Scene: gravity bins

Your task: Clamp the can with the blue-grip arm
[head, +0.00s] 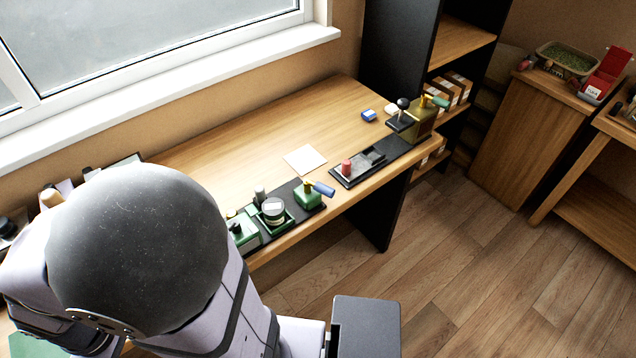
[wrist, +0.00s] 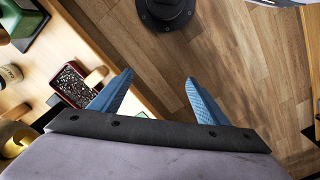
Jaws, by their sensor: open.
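On the wooden desk in the head view, a green block (head: 308,196) carries a blue-grip arm (head: 322,188) that sticks out to the right over the desk's front edge. Left of it, a round dark can with a pale top (head: 273,208) sits in a green square holder (head: 262,224). A small red cylinder (head: 346,168) stands on a separate black base to the right. My gripper (wrist: 157,97) shows in the wrist view with two blue fingers apart and nothing between them. It is over the floor beside a wooden edge. I cannot make it out in the head view.
An olive block (head: 424,118) with a green-grip arm stands at the desk's right end, next to a black-knobbed lever. A pale paper square (head: 305,160) lies mid-desk. In the wrist view, a red-rimmed speckled box (wrist: 70,85) lies left of my fingers. The back of the desk is mostly clear.

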